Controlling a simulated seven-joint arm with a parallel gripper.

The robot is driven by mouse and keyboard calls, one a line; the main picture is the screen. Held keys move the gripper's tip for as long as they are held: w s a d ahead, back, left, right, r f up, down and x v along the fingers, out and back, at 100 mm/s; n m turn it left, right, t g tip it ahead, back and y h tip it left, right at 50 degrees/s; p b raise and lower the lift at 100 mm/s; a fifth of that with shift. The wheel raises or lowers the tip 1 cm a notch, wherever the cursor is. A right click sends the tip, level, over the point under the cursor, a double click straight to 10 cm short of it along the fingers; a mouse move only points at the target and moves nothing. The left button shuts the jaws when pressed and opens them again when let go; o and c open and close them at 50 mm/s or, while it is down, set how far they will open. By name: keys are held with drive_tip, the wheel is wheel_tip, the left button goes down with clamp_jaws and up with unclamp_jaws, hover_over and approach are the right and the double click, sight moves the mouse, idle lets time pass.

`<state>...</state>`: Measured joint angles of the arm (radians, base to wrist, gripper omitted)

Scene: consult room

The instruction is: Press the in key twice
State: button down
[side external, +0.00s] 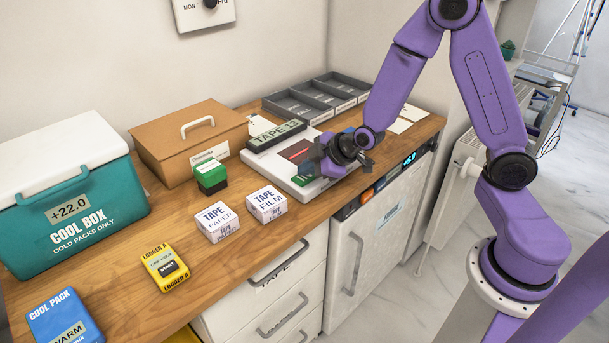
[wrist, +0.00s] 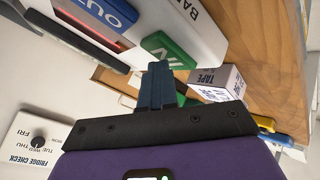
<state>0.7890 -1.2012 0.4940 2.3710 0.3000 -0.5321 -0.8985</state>
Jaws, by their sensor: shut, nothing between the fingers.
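The white scanner unit (side external: 268,163) lies flat on the wooden counter, with a red scan window. Its green in key (wrist: 170,50) shows in the wrist view with part of its lettering; a blue key marked OUT (wrist: 106,13) sits beside it. In the side view the green key (side external: 303,182) shows partly beneath my gripper (side external: 318,168). My gripper is shut and empty, its dark fingertips (wrist: 159,68) close to the edge of the green key in the wrist view. Whether they touch it I cannot tell.
A TAPE 13 display (side external: 276,135) stands behind the unit. A green-and-black stamp (side external: 211,177), tape boxes (side external: 267,204), a yellow logger (side external: 164,267) and a teal cool box (side external: 75,215) are to the left. Grey trays (side external: 297,104) lie behind. The counter's front edge is close.

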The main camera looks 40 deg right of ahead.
sight(307, 178)
drive_tip(key=shift+r, duration=0.8)
drive_tip(key=shift+r, duration=2.5)
idle(0.6)
drive_tip(key=r+n+y, duration=0.1)
drive_tip(key=n, duration=0.6)
drive_tip(key=r+n+g+y, duration=0.1)
drive_tip(key=n, duration=0.7)
drive_tip(key=r+n+y, duration=0.1)
drive_tip(key=n, duration=0.6)
drive_tip(key=shift+w+d+r+n+g+y, duration=0.15)
drive_tip(key=shift+d+r+n+g+y, duration=0.15)
drive_tip(key=shift+d+r+n, duration=0.1)
